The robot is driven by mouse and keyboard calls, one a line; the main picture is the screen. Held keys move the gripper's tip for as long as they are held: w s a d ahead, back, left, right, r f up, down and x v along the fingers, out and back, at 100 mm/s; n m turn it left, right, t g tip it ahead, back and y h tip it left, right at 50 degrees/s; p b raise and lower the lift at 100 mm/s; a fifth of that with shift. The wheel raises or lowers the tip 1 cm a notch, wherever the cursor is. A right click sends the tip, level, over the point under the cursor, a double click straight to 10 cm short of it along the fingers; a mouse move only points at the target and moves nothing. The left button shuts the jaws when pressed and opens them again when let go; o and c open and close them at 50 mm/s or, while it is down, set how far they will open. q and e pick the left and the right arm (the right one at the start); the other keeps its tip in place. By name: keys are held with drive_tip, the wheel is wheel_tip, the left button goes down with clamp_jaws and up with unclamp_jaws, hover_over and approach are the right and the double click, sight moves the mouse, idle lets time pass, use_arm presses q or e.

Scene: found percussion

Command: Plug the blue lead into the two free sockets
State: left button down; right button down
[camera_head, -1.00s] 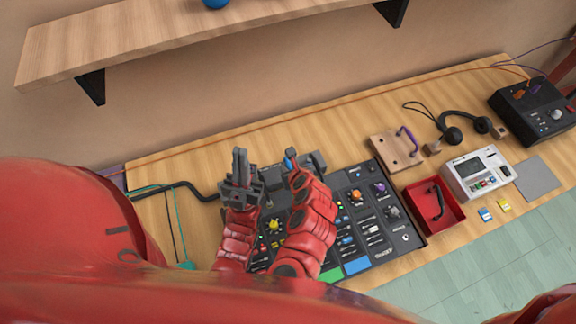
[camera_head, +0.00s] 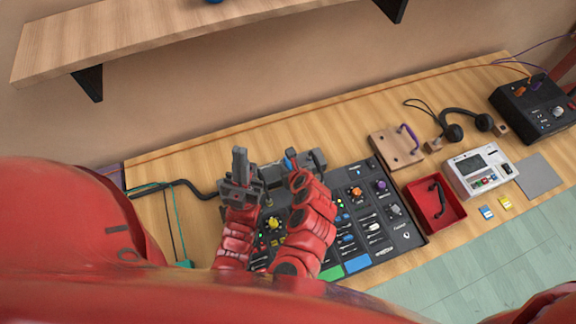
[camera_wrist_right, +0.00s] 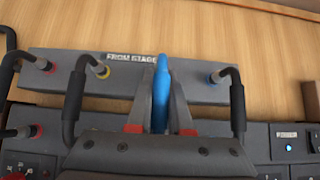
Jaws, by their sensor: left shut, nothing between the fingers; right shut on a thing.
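My right gripper (camera_head: 291,157) is shut on the blue lead (camera_wrist_right: 161,85), which stands up between its fingers in the right wrist view. In the head view only a small blue bit (camera_head: 290,153) shows at its fingertips. Behind the lead, in the right wrist view, is a grey panel marked FROM STAGE (camera_wrist_right: 130,57), with dark plugs ringed red, yellow and blue (camera_wrist_right: 216,76). I cannot tell whether the lead touches the panel or which sockets are free. My left gripper (camera_head: 240,160) is shut and empty, just left of the right one, over the mixer's back edge.
The black mixer (camera_head: 372,220) lies under both hands. To its right are a red tray (camera_head: 452,220), a white device (camera_head: 480,172), a wooden block with a purple lead (camera_head: 395,146), headphones (camera_head: 485,122) and a black box (camera_head: 532,108). A shelf (camera_head: 180,35) hangs above. Bare bench (camera_head: 350,115) lies behind.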

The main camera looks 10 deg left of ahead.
drive_tip(key=shift+f+b, duration=0.35)
drive_tip(key=shift+f, duration=0.35)
drive_tip(key=c, duration=0.8)
unclamp_jaws()
drive_tip(key=shift+o, duration=0.2)
drive_tip(key=shift+r, duration=0.15)
drive_tip(key=p+v, duration=0.9)
drive_tip(key=v, duration=0.8)
drive_tip(key=shift+s, duration=0.2)
